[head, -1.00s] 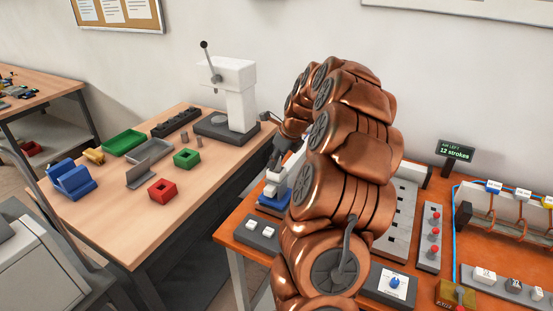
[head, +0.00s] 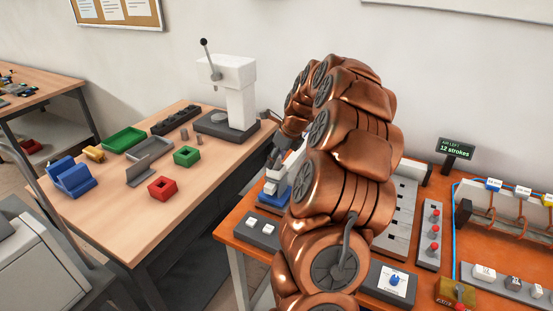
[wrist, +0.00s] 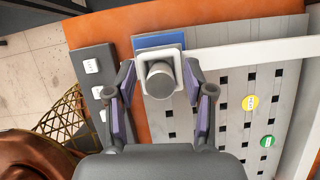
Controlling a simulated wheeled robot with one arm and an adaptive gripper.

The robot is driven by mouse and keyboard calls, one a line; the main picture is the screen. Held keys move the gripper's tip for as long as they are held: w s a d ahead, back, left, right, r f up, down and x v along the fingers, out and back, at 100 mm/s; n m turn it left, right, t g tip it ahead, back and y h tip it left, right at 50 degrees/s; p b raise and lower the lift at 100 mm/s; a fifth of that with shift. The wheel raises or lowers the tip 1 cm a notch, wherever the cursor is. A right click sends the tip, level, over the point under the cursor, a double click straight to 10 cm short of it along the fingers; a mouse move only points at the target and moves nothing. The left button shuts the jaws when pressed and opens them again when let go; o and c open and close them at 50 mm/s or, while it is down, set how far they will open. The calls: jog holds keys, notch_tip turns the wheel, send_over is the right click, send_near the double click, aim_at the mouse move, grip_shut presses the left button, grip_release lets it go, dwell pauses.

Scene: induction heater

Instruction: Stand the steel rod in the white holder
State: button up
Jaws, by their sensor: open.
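The steel rod (wrist: 160,82) shows end-on in the wrist view as a grey cylinder. It stands inside the square rim of the white holder (wrist: 177,57); how deep it sits is hidden. My gripper (wrist: 159,84) is open, with a purple-padded finger on each side of the rod and a gap at both sides. In the head view my gripper (head: 275,148) is above the left part of the orange bench, partly hidden by my arm. The holder (head: 272,174) shows only in part there, and the rod cannot be made out.
A dark switch box (head: 257,234) with white buttons lies beside the holder. A slotted grey panel (head: 401,212) lies to the right, partly behind my arm. The wooden table (head: 120,225) at left carries a white press (head: 238,90), trays and coloured blocks.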

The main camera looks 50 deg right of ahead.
jog(key=a+b+v, duration=0.1)
jog(key=b+v, duration=0.3)
jog(key=v, duration=0.8)
jog(key=s+a+f+n+g+y, duration=0.1)
jog(key=s+a+f+n+g, duration=0.1)
jog(key=a+n, duration=0.85)
jog(key=s+a+f+n+g, duration=0.15)
jog(key=a+n, duration=0.45)
jog(key=a, duration=1)
jog(key=s+a+f+n+g, duration=0.1)
jog(key=s+a+f+n, duration=0.2)
jog(key=s+n, duration=0.2)
jog(key=s+a+f+n+g+h, duration=0.1)
jog(key=s+a+f+n, duration=0.2)
jog(key=s+n, duration=0.3)
jog(key=s+a+f+n+g, duration=0.1)
jog(key=s+a+f+n, duration=0.2)
jog(key=s+n, duration=0.3)
jog(key=s+a, duration=0.1)
jog(key=s, duration=0.4)
jog(key=shift+a+h, duration=0.35)
jog(key=shift+h, duration=0.05)
jog(key=shift+n, duration=0.25)
